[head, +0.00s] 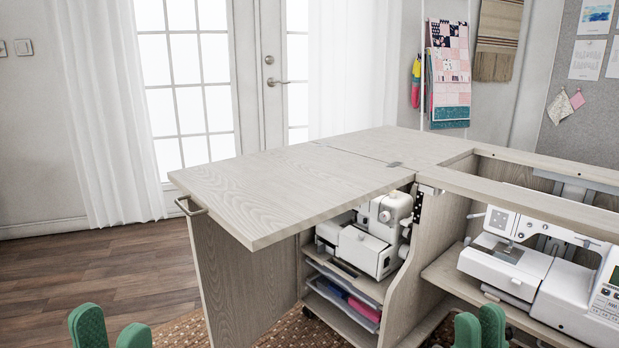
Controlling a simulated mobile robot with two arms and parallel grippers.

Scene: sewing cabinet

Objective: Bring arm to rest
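The green fingertips of my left gripper (111,335) show at the bottom left edge, over the floor and rug. They stand apart with a gap between them and nothing visible in it, though their lower parts are cut off. The green fingertips of my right gripper (479,333) show at the bottom edge, in front of the cabinet's lower right part. They overlap in the picture, so I cannot tell whether they are apart. I see no object in them. The sewing cabinet (285,185) stands ahead with its wooden leaf spread level to the left.
A panel with a metal handle (190,207) stands below the leaf's left end. A white overlock machine (372,240) sits on a shelf under it. A sewing machine (530,270) sits in the right opening. Wooden floor (100,270) is clear at left.

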